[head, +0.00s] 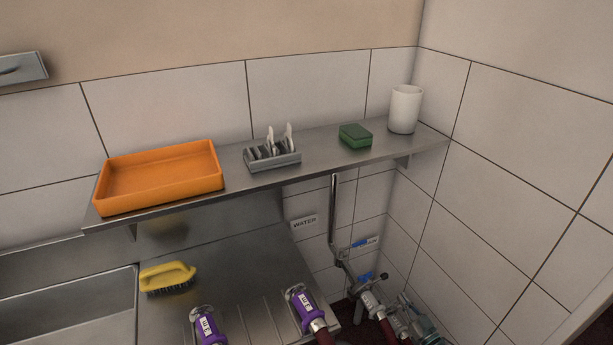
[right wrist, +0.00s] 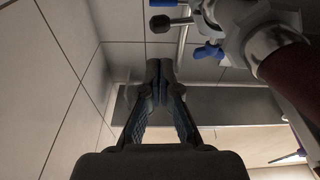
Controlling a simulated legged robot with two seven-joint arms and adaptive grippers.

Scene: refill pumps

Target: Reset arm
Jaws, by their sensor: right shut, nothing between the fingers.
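My right gripper (head: 404,304) is low at the right in the head view, small and partly cut by the lower edge. It is just right of the hose valve. In the right wrist view its dark fingers (right wrist: 163,75) meet at the tips with nothing between them. The valve with blue handles and a dark red hose (right wrist: 290,75) is beside the fingers on the right, apart from them as far as I can tell. My left gripper is not in view.
A steel shelf (head: 329,163) holds an orange tray (head: 110,204), a grey rack (head: 288,160), a green sponge (head: 355,134) and a white cup (head: 405,109). Below are a yellow brush (head: 168,274), two purple nozzles (head: 207,326) (head: 304,304) and a sink (head: 65,305). Tiled walls close the right.

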